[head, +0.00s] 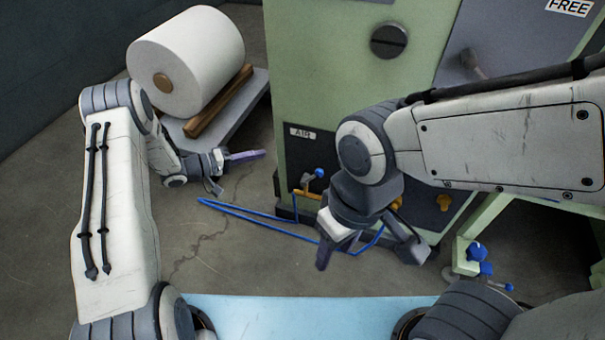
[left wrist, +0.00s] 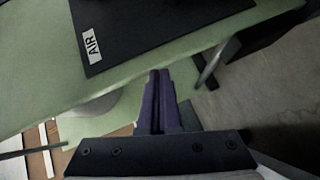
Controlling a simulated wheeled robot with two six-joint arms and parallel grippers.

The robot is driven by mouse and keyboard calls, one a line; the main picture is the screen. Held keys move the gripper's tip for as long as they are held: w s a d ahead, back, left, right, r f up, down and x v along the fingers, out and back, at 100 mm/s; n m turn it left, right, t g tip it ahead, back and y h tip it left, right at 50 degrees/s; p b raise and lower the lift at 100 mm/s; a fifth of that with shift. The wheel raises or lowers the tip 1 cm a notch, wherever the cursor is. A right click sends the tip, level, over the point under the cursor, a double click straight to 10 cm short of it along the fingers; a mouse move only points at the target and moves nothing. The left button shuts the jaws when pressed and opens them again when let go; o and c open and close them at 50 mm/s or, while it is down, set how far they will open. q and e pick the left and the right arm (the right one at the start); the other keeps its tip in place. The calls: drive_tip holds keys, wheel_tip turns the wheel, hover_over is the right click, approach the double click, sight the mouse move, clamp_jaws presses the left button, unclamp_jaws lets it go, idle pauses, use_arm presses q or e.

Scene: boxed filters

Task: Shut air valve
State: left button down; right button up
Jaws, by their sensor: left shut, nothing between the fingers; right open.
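The air valve (head: 308,185) sits low on the dark panel of the green machine, under the AIR label (head: 302,133). It has a brass-coloured body and a lever with a blue knob (head: 319,173) tilted up to the right. My left gripper (head: 262,154) is shut and empty, left of the valve and apart from it. In the left wrist view its purple fingers (left wrist: 158,75) are together, with the AIR label (left wrist: 91,42) at upper left; I cannot make out the valve there. My right gripper (head: 368,258) is open and empty, right of and below the valve.
A blue hose (head: 245,209) loops over the concrete floor near the valve. A large white roll (head: 200,55) rests on a grey stand at the left. A green frame (head: 490,225) stands at the right.

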use_arm(q)
drive_tip(key=s+f+g+h, duration=0.2)
drive_tip(key=s+g+h, duration=0.1)
drive_tip(key=s, duration=0.2)
drive_tip(key=d+b, duration=0.7)
drive_tip(key=d, duration=0.6)
drive_tip(key=shift+w+d+n+t, duration=0.25)
drive_tip(key=shift+w+n+t, duration=0.05)
drive_tip(key=shift+w, duration=0.05)
